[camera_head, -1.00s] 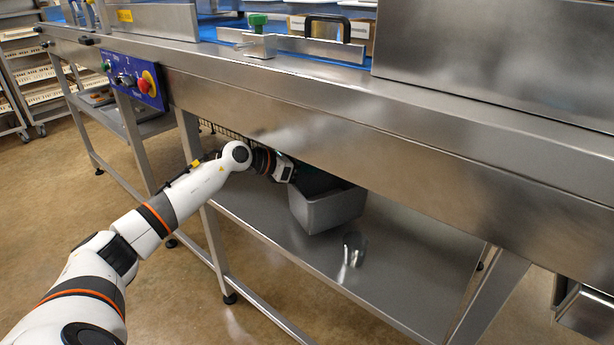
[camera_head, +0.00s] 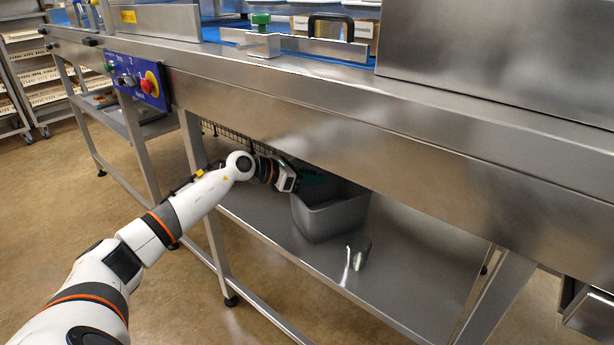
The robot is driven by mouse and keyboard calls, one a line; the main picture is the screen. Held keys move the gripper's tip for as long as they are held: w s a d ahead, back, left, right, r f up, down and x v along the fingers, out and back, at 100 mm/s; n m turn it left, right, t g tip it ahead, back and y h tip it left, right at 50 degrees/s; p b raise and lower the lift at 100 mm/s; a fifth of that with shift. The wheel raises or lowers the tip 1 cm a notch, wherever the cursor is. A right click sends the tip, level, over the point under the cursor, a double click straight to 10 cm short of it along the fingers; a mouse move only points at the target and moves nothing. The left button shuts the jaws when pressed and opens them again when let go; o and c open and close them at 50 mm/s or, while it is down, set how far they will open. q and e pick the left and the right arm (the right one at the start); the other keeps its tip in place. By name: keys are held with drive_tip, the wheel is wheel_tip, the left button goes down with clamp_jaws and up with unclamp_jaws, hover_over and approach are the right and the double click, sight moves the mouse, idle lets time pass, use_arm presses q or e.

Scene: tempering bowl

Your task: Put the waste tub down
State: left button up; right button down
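The waste tub (camera_head: 335,217) is a grey, open-topped rectangular box. It appears upright, low over or on the steel lower shelf (camera_head: 400,272) under the machine; I cannot tell whether its base touches. My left gripper (camera_head: 313,180) is at the tub's rear left rim, under the overhanging machine body. My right gripper is not in view.
A shiny metal cup (camera_head: 355,252) stands on the shelf just in front of the tub. The machine's steel front (camera_head: 400,150) overhangs the shelf closely. A table leg (camera_head: 213,235) stands left of the tub. The shelf's right part is clear.

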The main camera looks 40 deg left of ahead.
use_arm(q)
drive_tip(key=shift+r, duration=0.1)
